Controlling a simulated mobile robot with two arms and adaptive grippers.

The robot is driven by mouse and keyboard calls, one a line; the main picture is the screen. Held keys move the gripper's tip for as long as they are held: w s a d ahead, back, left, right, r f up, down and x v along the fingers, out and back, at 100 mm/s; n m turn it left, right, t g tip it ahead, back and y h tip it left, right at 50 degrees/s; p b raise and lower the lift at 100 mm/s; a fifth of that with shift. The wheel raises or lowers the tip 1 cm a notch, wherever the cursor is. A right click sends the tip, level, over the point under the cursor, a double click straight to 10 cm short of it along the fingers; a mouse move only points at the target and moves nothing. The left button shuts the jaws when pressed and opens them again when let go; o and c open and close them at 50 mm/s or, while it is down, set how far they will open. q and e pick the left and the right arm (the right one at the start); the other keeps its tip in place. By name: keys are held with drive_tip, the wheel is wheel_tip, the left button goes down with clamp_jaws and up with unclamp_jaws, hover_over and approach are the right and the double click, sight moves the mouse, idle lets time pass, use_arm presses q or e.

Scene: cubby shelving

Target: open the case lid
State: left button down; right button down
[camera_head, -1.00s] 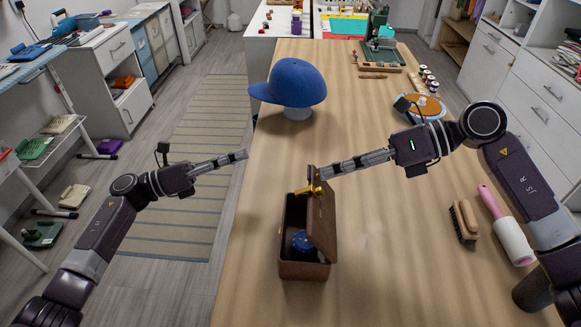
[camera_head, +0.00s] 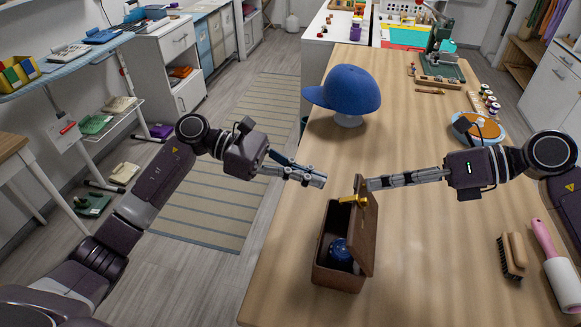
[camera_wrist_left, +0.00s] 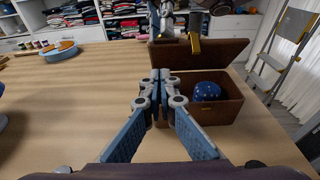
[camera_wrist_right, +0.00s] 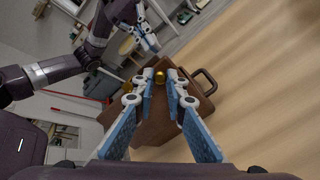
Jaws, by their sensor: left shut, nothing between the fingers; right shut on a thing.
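The brown case (camera_head: 337,272) stands on the wooden table near its left edge. Its lid (camera_head: 366,232) is raised, about upright, on the right side of the box. A dark blue round thing (camera_head: 340,251) lies inside; it also shows in the left wrist view (camera_wrist_left: 207,91). A gold clasp (camera_head: 352,200) is on the lid's edge. My right gripper (camera_head: 370,184) is at the lid's top far corner, shut on the lid. My left gripper (camera_head: 322,181) is shut and empty, just left of the case and above its far end.
A blue cap (camera_head: 345,90) on a white stand is farther back on the table. A brush (camera_head: 513,255) and a pink-handled lint roller (camera_head: 556,262) lie at the right. The table between them and the case is clear.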

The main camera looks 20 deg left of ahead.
sight(356, 178)
use_arm(q)
drive_tip(key=d, duration=0.2)
drive_tip(key=d+r, duration=0.1)
drive_tip(key=shift+w+d+r, duration=0.15)
drive_tip(key=shift+d, duration=0.25)
drive_tip(key=shift+d+r, duration=0.25)
drive_tip(key=shift+d, duration=0.25)
drive_tip(key=shift+d+r, duration=0.4)
use_arm(e)
drive_tip(key=shift+r, duration=0.1)
use_arm(q)
drive_tip(key=shift+d+r, duration=0.15)
drive_tip(key=shift+d, duration=0.2)
use_arm(e)
drive_tip(key=shift+s+a, duration=0.1)
drive_tip(key=c, duration=2.1)
unclamp_jaws()
use_arm(q)
drive_tip(key=shift+a, duration=0.1)
use_arm(e)
drive_tip(key=shift+o, duration=0.7)
